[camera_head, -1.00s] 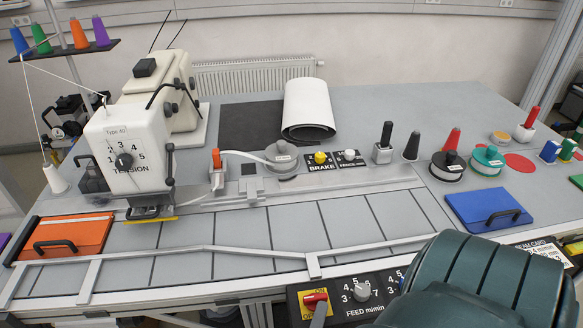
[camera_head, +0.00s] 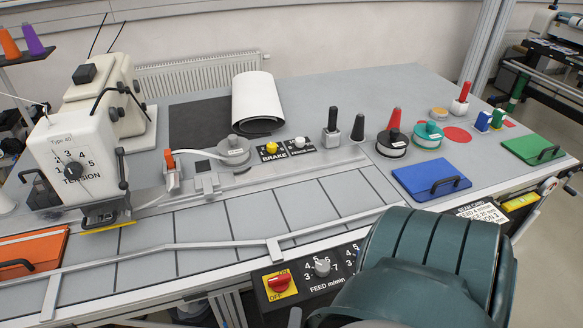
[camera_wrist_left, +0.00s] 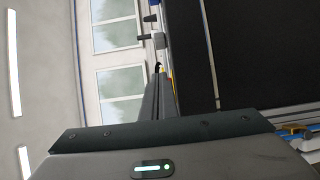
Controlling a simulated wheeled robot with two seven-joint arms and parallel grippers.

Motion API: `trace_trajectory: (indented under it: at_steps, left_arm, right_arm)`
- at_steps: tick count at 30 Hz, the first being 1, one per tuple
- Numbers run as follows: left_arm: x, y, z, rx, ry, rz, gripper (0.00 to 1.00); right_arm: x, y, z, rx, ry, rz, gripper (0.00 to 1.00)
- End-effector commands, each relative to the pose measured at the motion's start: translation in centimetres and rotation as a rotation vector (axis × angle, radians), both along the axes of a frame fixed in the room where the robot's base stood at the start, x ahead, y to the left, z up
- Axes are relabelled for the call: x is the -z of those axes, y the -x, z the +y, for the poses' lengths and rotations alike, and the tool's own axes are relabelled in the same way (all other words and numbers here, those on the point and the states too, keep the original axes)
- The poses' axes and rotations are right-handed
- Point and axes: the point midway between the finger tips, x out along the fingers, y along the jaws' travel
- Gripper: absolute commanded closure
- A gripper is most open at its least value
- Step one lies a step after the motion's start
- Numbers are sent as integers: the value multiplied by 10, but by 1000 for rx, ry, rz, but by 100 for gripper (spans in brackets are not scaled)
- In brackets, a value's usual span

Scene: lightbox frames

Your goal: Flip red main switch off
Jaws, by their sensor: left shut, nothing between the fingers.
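The red main switch (camera_head: 280,284) sits on a yellow plate with ON and OFF lettering, at the left of a black panel on the table's front edge. The red handle lies roughly sideways; I cannot tell its setting. In the left wrist view my left gripper (camera_wrist_left: 160,82) is shut and empty, its fingers pointing up the picture. In the head view, a narrow grey piece at the bottom edge (camera_head: 295,318), just below the switch, may be its tip; it does not visibly touch the switch. My right gripper is not in view.
A FEED knob (camera_head: 322,267) is right of the switch. A metal rail (camera_head: 200,246) crosses the table front.

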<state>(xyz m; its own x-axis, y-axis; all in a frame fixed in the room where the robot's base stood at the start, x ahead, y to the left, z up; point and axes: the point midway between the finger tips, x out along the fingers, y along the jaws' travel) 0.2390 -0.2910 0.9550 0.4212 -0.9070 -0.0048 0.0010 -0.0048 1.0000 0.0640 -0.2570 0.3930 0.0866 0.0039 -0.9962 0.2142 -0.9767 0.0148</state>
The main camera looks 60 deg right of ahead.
Motion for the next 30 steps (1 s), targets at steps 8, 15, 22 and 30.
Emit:
trace_trajectory:
  at_steps: [8,15,22,30]
  left_arm:
    - [0,35,27,1,-1,0,100]
    - [0,55,42,0,0,-1,100]
    - [0,59,45,0,0,-1,100]
    - [0,59,44,0,1,0,100]
  right_arm:
    - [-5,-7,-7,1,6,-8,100]
    - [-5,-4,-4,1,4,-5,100]
    - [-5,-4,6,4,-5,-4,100]
    - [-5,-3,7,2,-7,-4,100]
